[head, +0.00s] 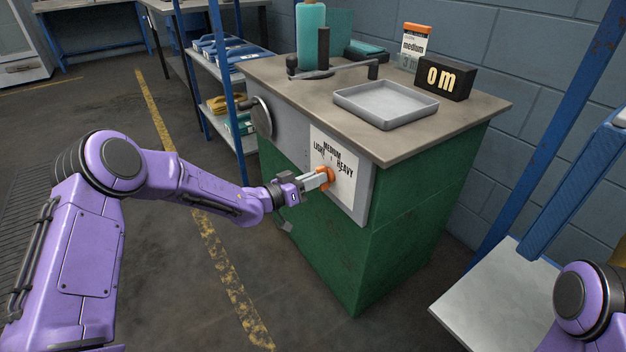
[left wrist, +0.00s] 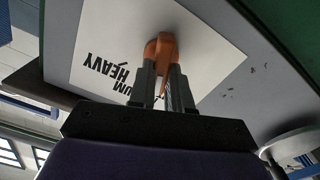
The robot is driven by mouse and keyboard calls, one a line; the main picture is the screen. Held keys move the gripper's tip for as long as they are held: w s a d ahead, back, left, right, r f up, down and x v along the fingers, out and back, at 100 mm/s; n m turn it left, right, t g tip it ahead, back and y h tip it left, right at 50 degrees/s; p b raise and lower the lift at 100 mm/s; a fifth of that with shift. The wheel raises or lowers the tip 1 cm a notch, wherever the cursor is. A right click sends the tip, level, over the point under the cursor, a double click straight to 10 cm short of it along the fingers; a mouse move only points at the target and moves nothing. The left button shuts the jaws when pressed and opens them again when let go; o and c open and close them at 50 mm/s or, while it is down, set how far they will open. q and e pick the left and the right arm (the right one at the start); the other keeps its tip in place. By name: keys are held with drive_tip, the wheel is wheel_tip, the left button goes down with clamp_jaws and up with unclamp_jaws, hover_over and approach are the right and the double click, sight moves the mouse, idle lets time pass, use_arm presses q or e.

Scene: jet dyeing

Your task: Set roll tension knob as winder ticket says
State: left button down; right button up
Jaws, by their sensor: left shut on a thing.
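The orange tension knob (head: 326,178) sits on a white dial plate (head: 345,185) marked LIGHT, MEDIUM and HEAVY, on the front of the green winder cabinet (head: 330,240). My left gripper (head: 318,180) is shut on the knob. The left wrist view also shows the orange knob (left wrist: 161,48) between the fingers (left wrist: 163,85), with HEAVY readable beside it. Where the knob points is hard to tell, as the fingers cover part of it. The winder ticket (head: 414,45), white with an orange top, stands at the back of the cabinet top and reads "medium". My right gripper is out of view.
On the cabinet top are an empty grey tray (head: 384,103), a black display (head: 444,79) reading "0 m", a teal roll (head: 311,35) and a dark bar. A round dark handle (head: 262,118) is left of the dial. A blue shelf rack (head: 220,90) stands behind.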

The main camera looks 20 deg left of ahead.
use_arm(q)
drive_tip(key=shift+m+b, duration=0.4)
drive_tip(key=shift+m, duration=1.5)
drive_tip(key=c, duration=1.1)
unclamp_jaws()
drive_tip(key=shift+o, duration=0.2)
drive_tip(key=shift+s, duration=0.1)
drive_tip(key=p+v, duration=0.1)
drive_tip(key=v, duration=0.9)
drive_tip(key=shift+p, duration=0.4)
drive_tip(key=shift+s+a, duration=0.15)
